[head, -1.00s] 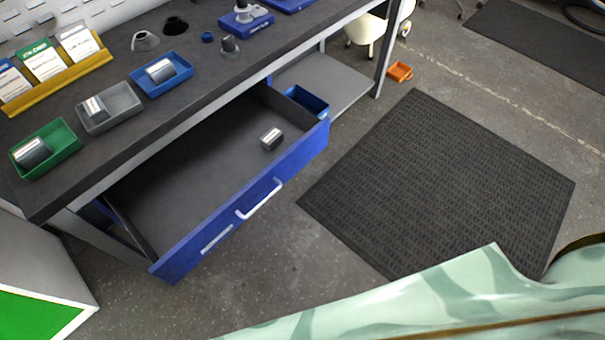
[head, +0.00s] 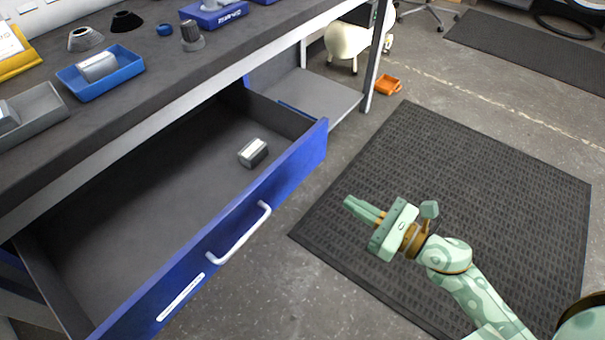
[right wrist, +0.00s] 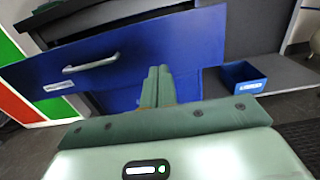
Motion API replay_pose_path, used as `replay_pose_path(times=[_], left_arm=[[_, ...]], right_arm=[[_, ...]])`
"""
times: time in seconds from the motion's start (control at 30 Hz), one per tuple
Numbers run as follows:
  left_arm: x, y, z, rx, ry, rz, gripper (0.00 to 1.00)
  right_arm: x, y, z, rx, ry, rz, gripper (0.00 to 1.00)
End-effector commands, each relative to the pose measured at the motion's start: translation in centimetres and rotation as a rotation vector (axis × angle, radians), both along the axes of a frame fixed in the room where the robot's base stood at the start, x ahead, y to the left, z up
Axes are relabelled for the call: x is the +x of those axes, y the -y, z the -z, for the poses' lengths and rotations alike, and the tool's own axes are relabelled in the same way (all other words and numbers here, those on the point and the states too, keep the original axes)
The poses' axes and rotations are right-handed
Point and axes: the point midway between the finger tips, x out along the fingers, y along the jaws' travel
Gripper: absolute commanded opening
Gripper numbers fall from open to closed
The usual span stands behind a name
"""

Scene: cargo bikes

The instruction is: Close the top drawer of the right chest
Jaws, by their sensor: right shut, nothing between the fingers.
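The blue drawer front (head: 290,180) with its white handle (head: 240,233) stands pulled far out from under the workbench. A small metal cylinder (head: 253,153) lies inside on the drawer's grey floor. My right gripper (head: 362,210) is to the right of the drawer front and apart from it, over the dark mat, with its fingers together and empty. In the right wrist view the closed fingers (right wrist: 157,87) point toward the blue front (right wrist: 135,52), right of the handle (right wrist: 91,64). My left gripper is not in view.
The workbench top (head: 120,95) holds a blue tray (head: 100,73), a grey tray (head: 35,115) and small parts. Below it is a grey shelf (head: 318,98). A blue bin (right wrist: 243,77) shows in the right wrist view. An orange bin (head: 388,84) sits on the floor beyond the mat (head: 480,190).

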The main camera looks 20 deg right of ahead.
Motion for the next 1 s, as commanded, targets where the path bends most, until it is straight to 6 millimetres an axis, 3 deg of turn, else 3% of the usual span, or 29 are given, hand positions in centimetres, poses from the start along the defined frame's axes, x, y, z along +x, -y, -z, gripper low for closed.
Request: replay_pose_path(times=[0.6,0.8,1.0], left_arm=[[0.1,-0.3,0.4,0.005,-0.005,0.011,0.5],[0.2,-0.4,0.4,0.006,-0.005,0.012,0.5],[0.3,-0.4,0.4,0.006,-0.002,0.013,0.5]], right_arm=[[9.9,-5.7,0.1,0.002,-0.001,0.002,0.0],[11.5,-6.6,0.2,0.002,-0.004,0.003,0.0],[11.8,-6.8,0.2,0.001,-0.004,0.003,0.0]])
